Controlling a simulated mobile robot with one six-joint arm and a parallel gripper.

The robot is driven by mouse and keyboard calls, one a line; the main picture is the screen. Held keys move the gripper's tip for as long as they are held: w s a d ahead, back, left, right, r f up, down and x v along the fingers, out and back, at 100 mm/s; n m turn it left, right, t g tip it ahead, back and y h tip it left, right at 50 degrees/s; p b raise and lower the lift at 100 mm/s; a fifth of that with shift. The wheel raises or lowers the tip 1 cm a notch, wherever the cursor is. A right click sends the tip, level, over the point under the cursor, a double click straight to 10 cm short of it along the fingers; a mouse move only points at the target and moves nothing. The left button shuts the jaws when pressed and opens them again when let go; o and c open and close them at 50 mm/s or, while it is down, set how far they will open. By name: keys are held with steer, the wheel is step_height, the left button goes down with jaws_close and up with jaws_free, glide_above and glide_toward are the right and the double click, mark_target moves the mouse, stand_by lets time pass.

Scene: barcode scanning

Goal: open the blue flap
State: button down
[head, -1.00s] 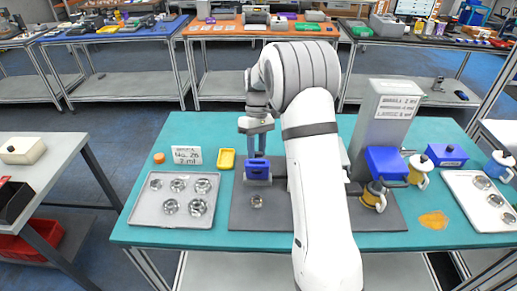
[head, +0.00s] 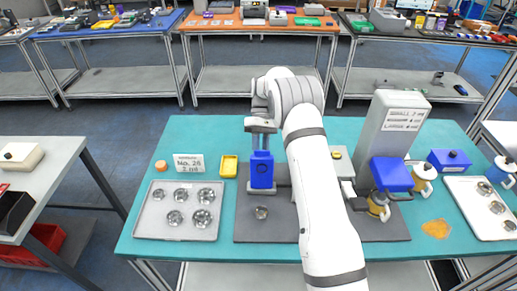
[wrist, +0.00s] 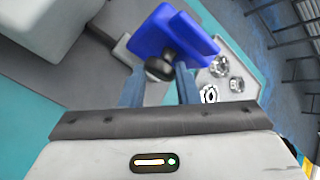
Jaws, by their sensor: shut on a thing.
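The blue flap (head: 261,172) stands raised, its broad face toward the head camera, at the grey mat's left part. In the wrist view the blue flap (wrist: 172,32) lies just beyond the fingertips. Its dark round knob (wrist: 157,69) sits between the two fingers. My gripper (head: 262,146) is above the flap's top edge, shut on the knob; the wrist view shows my gripper (wrist: 160,78) close up. The head view hides the knob.
A grey tray (head: 150,228) of several metal parts lies left. A yellow dish (head: 229,167) is beside the flap. A grey column (head: 391,128) with a second blue cover (head: 391,173) stands right. A metal part (head: 261,212) lies on the mat (head: 285,230) in front.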

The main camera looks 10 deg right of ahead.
steer(key=shift+s+d+f, duration=0.25)
steer(key=shift+f, duration=0.4)
steer(key=c, duration=1.1)
jaws_free()
steer(key=shift+o, duration=0.2)
steer(key=shift+r, duration=0.2)
steer(key=shift+w+r, duration=0.1)
steer(key=shift+r, duration=0.25)
step_height(320, 180, up, 10)
steer(key=b, duration=0.2)
steer(key=shift+w+f, duration=0.15)
steer(key=shift+d, duration=0.1)
steer(key=shift+c, duration=0.4)
